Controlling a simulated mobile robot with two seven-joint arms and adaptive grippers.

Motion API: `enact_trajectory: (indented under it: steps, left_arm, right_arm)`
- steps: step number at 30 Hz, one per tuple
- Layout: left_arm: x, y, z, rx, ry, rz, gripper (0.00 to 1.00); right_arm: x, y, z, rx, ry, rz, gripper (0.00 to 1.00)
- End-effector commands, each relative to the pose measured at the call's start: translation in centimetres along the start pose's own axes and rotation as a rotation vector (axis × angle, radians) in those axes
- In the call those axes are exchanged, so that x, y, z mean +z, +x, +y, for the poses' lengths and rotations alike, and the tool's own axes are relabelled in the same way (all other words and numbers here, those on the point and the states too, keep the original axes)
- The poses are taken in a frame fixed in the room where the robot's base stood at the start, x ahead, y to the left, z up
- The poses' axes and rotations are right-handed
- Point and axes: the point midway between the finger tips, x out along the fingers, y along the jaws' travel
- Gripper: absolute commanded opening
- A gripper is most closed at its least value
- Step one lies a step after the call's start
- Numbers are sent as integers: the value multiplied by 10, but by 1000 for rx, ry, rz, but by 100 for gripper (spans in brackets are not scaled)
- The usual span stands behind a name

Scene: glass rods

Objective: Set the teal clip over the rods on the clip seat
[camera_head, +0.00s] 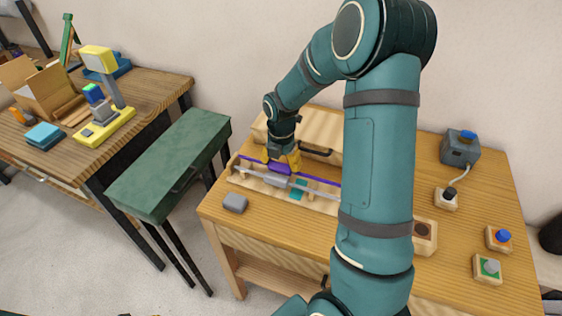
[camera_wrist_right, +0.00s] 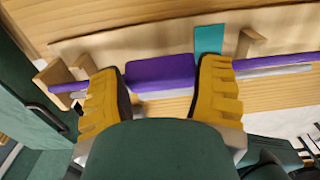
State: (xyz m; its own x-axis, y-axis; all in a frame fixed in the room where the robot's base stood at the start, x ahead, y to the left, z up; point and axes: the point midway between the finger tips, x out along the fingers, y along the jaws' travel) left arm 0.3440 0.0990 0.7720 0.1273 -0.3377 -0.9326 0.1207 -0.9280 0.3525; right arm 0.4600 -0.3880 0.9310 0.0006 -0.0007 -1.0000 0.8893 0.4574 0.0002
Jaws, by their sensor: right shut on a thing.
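My right gripper (camera_head: 283,162) reaches down over a long wooden rod holder (camera_head: 325,207); its yellow fingers also show in the wrist view (camera_wrist_right: 163,85). They are shut on a purple block (camera_wrist_right: 160,71), which lies along a purple rod (camera_wrist_right: 272,63). The purple rod also shows in the head view (camera_head: 318,180). A pale grey rod (camera_wrist_right: 275,71) runs beside it. A flat teal piece (camera_wrist_right: 209,38) lies by the right finger, partly hidden; the head view shows it on the holder (camera_head: 298,190). I cannot tell whether it is the clip or its seat. My left gripper is out of view.
A grey block (camera_head: 235,203) lies at the table's front left. At the right stand a dark box with a blue knob (camera_head: 460,148) and two button blocks (camera_head: 498,238) (camera_head: 488,268). A green bench (camera_head: 175,160) is left of the table. My right arm hides the table's middle.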

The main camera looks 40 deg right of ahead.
Motion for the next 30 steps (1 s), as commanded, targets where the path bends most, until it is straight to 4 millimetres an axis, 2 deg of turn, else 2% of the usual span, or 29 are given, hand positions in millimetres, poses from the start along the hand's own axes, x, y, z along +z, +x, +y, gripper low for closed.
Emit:
enact_trajectory:
  steps: [15,30]
  left_arm:
    - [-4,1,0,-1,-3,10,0]
    - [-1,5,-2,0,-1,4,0]
  right_arm:
    - [0,0,0,1,0,-1,28]
    - [0,12,0,2,0,9,28]
